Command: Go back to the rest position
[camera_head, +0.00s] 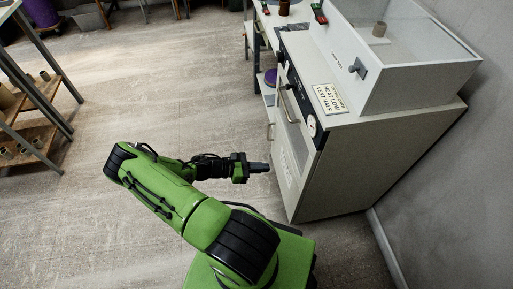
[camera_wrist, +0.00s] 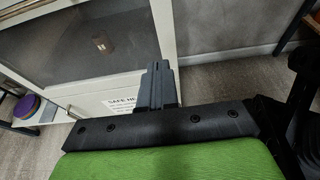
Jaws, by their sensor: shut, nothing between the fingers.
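My gripper (camera_head: 258,168) is at the end of my green arm in the head view, pointing right toward the front of a white cabinet (camera_head: 362,170). Its fingers are together and empty, close to the cabinet's lower front; whether they touch it cannot be told. In the wrist view my gripper (camera_wrist: 158,75) shows as dark fingers side by side, with the cabinet behind them. A handle (camera_head: 288,106) and a round gauge (camera_head: 311,126) are on the cabinet front, above the gripper.
A grey wall (camera_head: 440,190) closes the right. A shelf (camera_head: 38,140) with pots stands at left. The middle floor (camera_head: 120,85) is clear.

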